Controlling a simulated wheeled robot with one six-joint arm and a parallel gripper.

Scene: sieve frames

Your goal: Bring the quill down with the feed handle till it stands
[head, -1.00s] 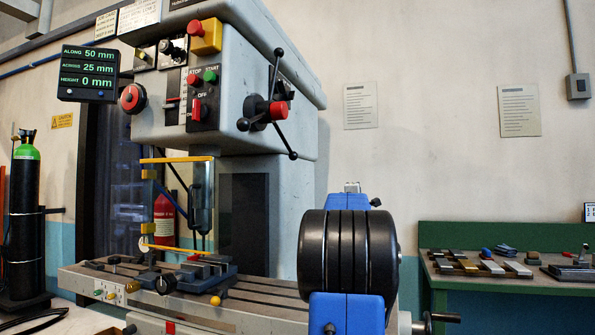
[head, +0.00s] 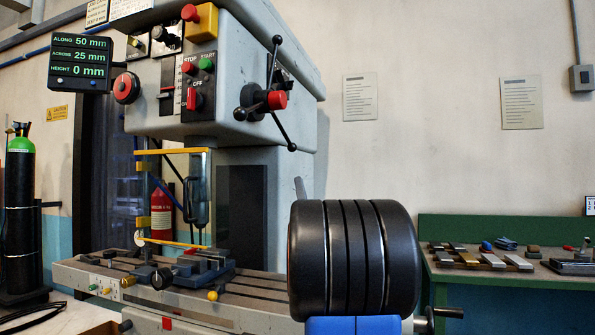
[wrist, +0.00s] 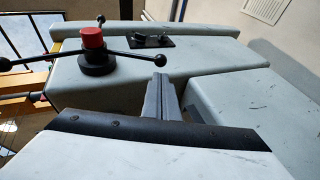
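The feed handle (head: 262,102) is on the right of the drill head: a dark hub with a red centre knob and three black ball-ended spokes. One spoke points up, one left, one down right. It also shows in the wrist view (wrist: 95,60), where one spoke's ball lies close to my fingertips in the picture; I see no grip on it. My gripper (wrist: 167,78) has its grey fingers close together and looks shut and empty. In the head view my arm hides most of it. The quill area (head: 201,190) is behind a yellow-edged guard. The readout (head: 80,62) shows height 0 mm.
A vice (head: 195,268) sits on the slotted machine table below the guard. The machine's grey column stands right of the guard. A green bench (head: 500,224) with tools is at the right. A gas cylinder (head: 20,190) stands at the left.

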